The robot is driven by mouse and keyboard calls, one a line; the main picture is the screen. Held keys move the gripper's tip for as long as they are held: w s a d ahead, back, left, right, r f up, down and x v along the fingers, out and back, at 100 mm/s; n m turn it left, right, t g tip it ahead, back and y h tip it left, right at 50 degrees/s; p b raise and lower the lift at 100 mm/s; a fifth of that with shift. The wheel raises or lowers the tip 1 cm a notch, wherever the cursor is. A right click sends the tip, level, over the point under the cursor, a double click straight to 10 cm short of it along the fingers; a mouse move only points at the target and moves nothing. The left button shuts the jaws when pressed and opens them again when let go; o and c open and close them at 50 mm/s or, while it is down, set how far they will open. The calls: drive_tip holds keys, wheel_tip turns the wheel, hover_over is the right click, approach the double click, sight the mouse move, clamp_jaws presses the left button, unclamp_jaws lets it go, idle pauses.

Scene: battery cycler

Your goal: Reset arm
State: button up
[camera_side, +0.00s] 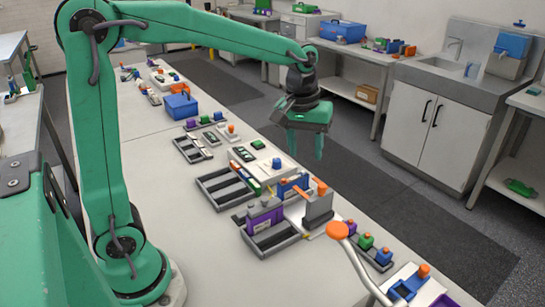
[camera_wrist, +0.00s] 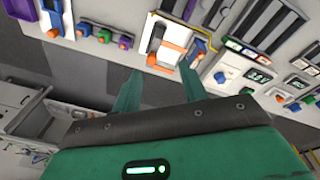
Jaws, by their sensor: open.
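My green arm reaches across the bench from the left in the side view. My gripper (camera_side: 306,142) hangs above the aisle side of the bench, fingers pointing down, clear of the bench items. In the wrist view my gripper (camera_wrist: 158,88) shows two green fingers spread apart with nothing between them. Beyond the fingers are a white device with an orange lever (camera_wrist: 165,45) and a blue part with an orange tip (camera_wrist: 197,47). The battery cycler cannot be singled out with certainty among the bench devices.
The white bench (camera_side: 180,225) holds dark trays (camera_side: 228,186), a purple block (camera_side: 264,213), a grey block (camera_side: 318,209) and a blue box (camera_side: 181,106). An orange knob (camera_side: 338,230) rises near the front. A sink cabinet (camera_side: 440,115) stands across the aisle. Open air surrounds my gripper.

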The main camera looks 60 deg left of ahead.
drive_tip(key=s+a+r+m+t, duration=0.1)
drive_tip(key=s+m+t, duration=0.3)
drive_tip(key=s, duration=1.4)
drive_tip(key=a+m, duration=0.1)
drive_tip(key=m, duration=0.1)
drive_tip(key=shift+r+m, duration=0.2)
drive_tip(key=shift+m, duration=0.1)
